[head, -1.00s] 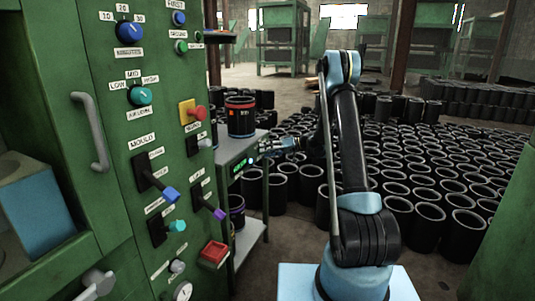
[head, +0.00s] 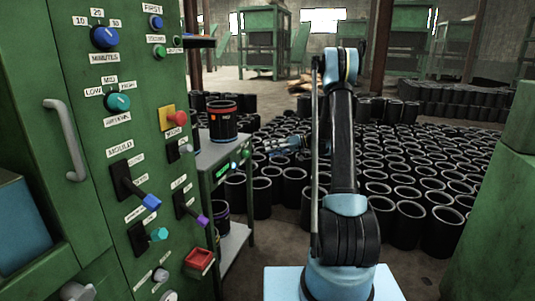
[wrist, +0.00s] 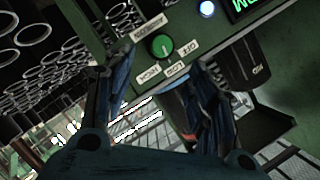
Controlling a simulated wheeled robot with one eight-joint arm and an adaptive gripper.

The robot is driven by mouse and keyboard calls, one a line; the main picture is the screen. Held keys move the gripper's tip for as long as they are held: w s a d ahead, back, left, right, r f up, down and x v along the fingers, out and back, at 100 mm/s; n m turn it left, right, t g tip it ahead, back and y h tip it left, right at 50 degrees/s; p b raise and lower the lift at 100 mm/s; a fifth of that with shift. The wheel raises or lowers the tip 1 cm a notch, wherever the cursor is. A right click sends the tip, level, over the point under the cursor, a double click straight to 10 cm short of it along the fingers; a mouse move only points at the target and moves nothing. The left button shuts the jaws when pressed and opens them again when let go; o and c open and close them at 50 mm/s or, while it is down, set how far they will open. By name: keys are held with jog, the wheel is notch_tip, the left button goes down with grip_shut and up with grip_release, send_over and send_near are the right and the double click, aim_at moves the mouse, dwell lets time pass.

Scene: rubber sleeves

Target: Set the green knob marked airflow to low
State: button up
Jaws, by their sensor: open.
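A green knob (wrist: 162,46) sits on a dark green panel in the wrist view, with small white labels around it. The lettering is tilted and hard to read. The head view shows a small green knob (head: 233,165) on the front of the grey stand. A teal knob (head: 117,103) on the tall green cabinet has LOW, MID and HIGH labels and a blurred plate below. My gripper (wrist: 152,78) is open and empty, its fingers either side of the green knob in the picture and short of the panel. In the head view my gripper (head: 284,144) is right of the stand.
The tall green cabinet (head: 165,85) carries knobs, levers and a red button (head: 177,119). Many black sleeves (head: 380,160) crowd the floor to the right.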

jog(key=shift+o, duration=0.2)
jog(key=m+t+y, duration=0.2)
jog(key=m+t, duration=0.3)
jog(key=m, duration=1.7)
send_near(246, 154)
jog(key=w+f+x, duration=0.1)
jog(key=x, duration=0.7)
jog(key=shift+w, duration=0.45)
jog(key=c, duration=1.1)
